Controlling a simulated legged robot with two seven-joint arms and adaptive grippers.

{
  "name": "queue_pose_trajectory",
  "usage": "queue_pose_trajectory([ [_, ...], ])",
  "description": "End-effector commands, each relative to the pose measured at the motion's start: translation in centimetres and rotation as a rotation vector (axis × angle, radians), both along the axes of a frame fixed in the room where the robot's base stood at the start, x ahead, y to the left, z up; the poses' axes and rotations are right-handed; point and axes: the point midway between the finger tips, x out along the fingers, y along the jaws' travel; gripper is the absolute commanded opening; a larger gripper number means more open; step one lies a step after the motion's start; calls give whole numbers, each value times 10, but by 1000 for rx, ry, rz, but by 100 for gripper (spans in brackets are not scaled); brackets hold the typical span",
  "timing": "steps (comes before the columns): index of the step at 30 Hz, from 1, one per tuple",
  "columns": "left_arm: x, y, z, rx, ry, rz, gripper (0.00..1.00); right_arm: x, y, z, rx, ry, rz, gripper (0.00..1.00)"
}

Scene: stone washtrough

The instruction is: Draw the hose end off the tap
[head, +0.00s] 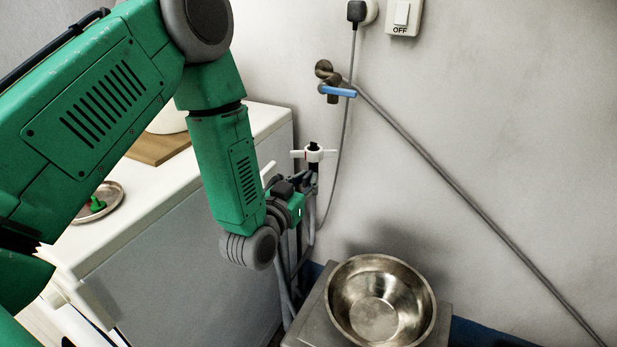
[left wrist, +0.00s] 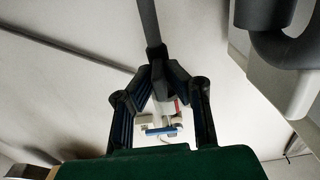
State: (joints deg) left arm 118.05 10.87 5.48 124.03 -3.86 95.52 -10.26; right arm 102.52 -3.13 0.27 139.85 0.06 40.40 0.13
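The tap (head: 326,72) sits on the wall, with a blue lever (head: 338,91) and a short spout pointing down. The blue lever also shows in the left wrist view (left wrist: 161,132), beyond the fingers. The hose end (head: 314,153), white with side wings and a dark top, stands upright below and left of the spout, with a visible gap between them. My left gripper (head: 313,178) is shut around the hose just under the white part. In the left wrist view, its fingertips (left wrist: 163,82) close on the grey hose (left wrist: 148,22). My right gripper is in neither view.
A steel bowl (head: 345,297) stands on a grey stand (head: 308,325) below the tap. A white-topped cabinet (head: 200,265) stands left, bearing a wooden board (head: 157,150) and a small dish (head: 113,194) with a green item. A plug cable and a slanting pipe (head: 455,180) run along the wall.

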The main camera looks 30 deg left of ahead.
Motion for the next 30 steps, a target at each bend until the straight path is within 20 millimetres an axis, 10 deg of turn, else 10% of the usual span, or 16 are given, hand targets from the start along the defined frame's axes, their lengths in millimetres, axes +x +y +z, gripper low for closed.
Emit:
queue_pose_trajectory([
  [14,-6,0,0,1,0,2,29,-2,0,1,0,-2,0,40],
  [30,-101,-5,-6,-8,15,2,29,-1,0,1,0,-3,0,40],
])
